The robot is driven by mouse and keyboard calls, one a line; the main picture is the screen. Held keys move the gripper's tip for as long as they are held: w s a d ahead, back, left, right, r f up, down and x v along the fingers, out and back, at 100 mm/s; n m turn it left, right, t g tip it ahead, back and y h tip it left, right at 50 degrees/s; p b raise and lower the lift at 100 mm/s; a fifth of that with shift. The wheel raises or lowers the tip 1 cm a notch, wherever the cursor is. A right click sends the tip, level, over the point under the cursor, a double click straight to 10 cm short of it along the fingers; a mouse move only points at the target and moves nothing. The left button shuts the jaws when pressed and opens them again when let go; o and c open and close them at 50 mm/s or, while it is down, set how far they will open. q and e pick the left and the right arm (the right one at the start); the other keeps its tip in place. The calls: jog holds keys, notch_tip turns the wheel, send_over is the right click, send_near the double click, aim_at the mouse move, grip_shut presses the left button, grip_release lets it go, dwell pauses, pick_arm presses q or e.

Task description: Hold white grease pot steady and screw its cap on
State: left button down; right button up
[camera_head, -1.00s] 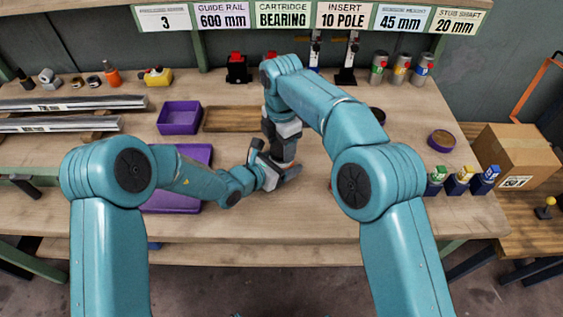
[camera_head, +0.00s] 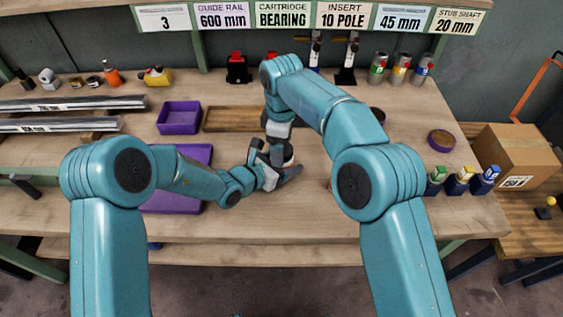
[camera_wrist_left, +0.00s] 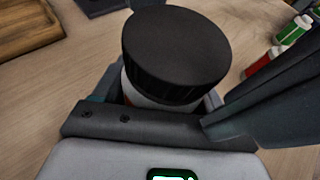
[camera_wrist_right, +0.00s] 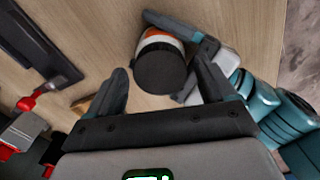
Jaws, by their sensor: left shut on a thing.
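The white grease pot (camera_wrist_left: 158,97), with an orange band low on it, stands between the fingers of my left gripper (camera_head: 276,163), which is shut on it. Its black cap (camera_wrist_left: 176,52) sits on top of the pot in the left wrist view. In the right wrist view the cap (camera_wrist_right: 160,68) and the white and orange pot side (camera_wrist_right: 160,38) show just beyond my right gripper (camera_wrist_right: 165,88). That gripper's fingers are spread apart, with nothing clamped between them. In the head view the arms mostly hide the pot.
A purple bin (camera_head: 179,117) and a wooden tray (camera_head: 232,119) lie behind the grippers, and a purple tray (camera_head: 180,200) lies left. Spray cans (camera_head: 400,69) stand at the back right. Small bottles (camera_head: 459,182) stand at the right edge. The front bench is clear.

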jog(key=shift+r, duration=2.25)
jog(key=shift+c, duration=0.4)
